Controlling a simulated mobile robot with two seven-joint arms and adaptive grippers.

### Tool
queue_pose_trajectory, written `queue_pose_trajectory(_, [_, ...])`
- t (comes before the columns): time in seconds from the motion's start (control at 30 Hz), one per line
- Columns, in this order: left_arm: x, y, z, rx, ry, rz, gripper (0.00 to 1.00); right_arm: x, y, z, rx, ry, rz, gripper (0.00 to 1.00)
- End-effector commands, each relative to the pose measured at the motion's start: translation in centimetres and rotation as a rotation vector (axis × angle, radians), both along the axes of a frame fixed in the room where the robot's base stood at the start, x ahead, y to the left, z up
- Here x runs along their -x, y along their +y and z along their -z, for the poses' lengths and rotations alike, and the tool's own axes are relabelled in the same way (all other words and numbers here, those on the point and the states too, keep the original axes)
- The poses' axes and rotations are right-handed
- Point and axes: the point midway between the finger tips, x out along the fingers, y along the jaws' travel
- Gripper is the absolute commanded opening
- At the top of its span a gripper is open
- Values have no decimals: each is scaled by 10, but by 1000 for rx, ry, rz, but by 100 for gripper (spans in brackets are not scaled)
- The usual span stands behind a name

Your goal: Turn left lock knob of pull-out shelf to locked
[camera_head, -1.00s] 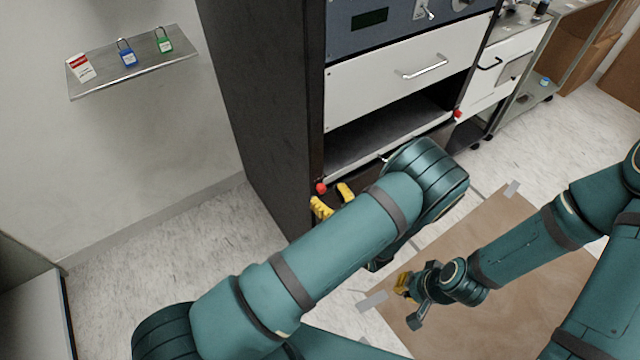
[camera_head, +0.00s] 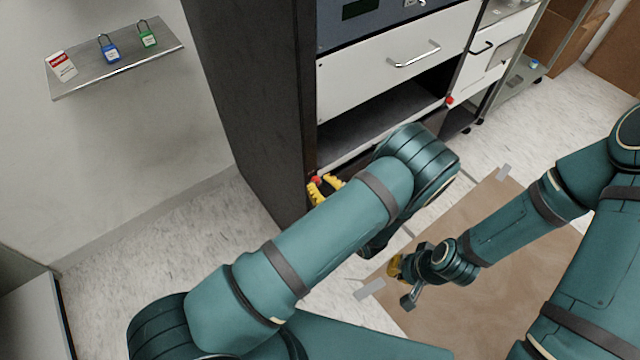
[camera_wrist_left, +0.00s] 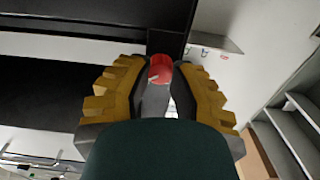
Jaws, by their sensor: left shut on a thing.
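The left lock knob (camera_head: 315,180) is red and sits at the front left corner of the pull-out shelf (camera_head: 350,160), low on the dark cabinet. My left gripper (camera_head: 323,188) has its yellow fingers at this knob. In the left wrist view the red knob (camera_wrist_left: 160,69) lies between the two finger pads, with a short white mark on its face. The left gripper is shut on it; the forearm hides part of the hand in the head view. A second red knob (camera_head: 449,101) is at the shelf's right end. My right gripper (camera_head: 400,283) hangs open and empty above the brown floor sheet.
A closed white drawer (camera_head: 390,65) with a metal handle is above the shelf opening. A wall shelf (camera_head: 120,65) at the left holds a blue padlock (camera_head: 109,52), a green padlock (camera_head: 147,38) and a red-and-white tag (camera_head: 62,66). The brown sheet (camera_head: 480,255) is taped to the floor.

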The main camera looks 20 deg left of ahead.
Motion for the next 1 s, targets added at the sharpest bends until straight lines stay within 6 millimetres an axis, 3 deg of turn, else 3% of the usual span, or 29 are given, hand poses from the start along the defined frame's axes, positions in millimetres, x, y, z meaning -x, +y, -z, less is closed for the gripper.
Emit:
queue_pose_trajectory(0.33, [-1, 1, -1, -55, 64, -1, 0, 0, 0, 2, 0, -1, 0, 0])
queue_pose_trajectory(1.0, [-2, 1, -1, -322, 403, -2, 0, -1, 0, 6, 0, -3, 0, 0])
